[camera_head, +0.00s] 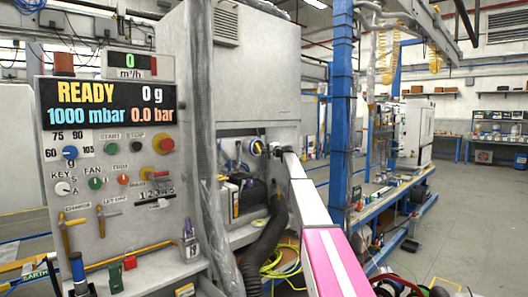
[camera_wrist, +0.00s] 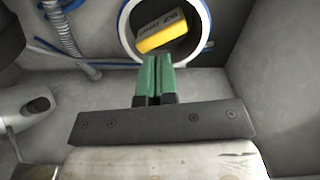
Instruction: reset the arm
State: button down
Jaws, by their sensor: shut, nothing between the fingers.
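My gripper (camera_wrist: 156,76) shows in the wrist view with its two green fingertips together and nothing between them. The fingertips lie in front of the lower rim of a round white-edged opening (camera_wrist: 207,48). A yellow block with dark print (camera_wrist: 160,33) is visible inside that opening. In the head view my arm, white and pink, reaches from the lower right toward the recess of the grey cabinet. The gripper's end is too small there to make out its fingers.
A control panel (camera_head: 110,150) with a lit READY display (camera_head: 105,104) stands at the left. A black corrugated hose (camera_head: 265,245) hangs below the recess. A blue post (camera_head: 341,110) and a workbench (camera_head: 395,205) are right of my arm. Grey floor (camera_head: 470,220) is open at the right.

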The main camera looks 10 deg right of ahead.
jog(key=a+v, duration=0.1)
jog(key=v, duration=0.8)
jog(key=s+a+f+n+g+h, duration=0.1)
jog(key=s+a+f+n+g, duration=0.15)
jog(key=s+f, duration=0.95)
jog(key=s+a+f+n+g+h, duration=0.1)
jog(key=s+a+f+g+h, duration=0.15)
jog(key=s+f, duration=0.9)
jog(key=s+a+f+n+g+h, duration=0.1)
jog(key=s+a+f+n+g, duration=0.15)
jog(key=s+f, duration=0.95)
jog(key=s+f+n+g+h, duration=0.1)
jog(key=s+f, duration=0.4)
jog(key=s, duration=0.6)
jog(key=s+d+f+n+g+h, duration=0.1)
jog(key=s+f+g+h, duration=0.2)
jog(key=s+f, duration=0.3)
jog(key=s+f+n+g+h, duration=0.1)
jog(key=s+f, duration=0.5)
jog(key=s, duration=0.9)
jog(key=shift+s+d+g+h, duration=0.4)
jog(key=shift+g+h, duration=0.15)
jog(key=shift+g, duration=0.5)
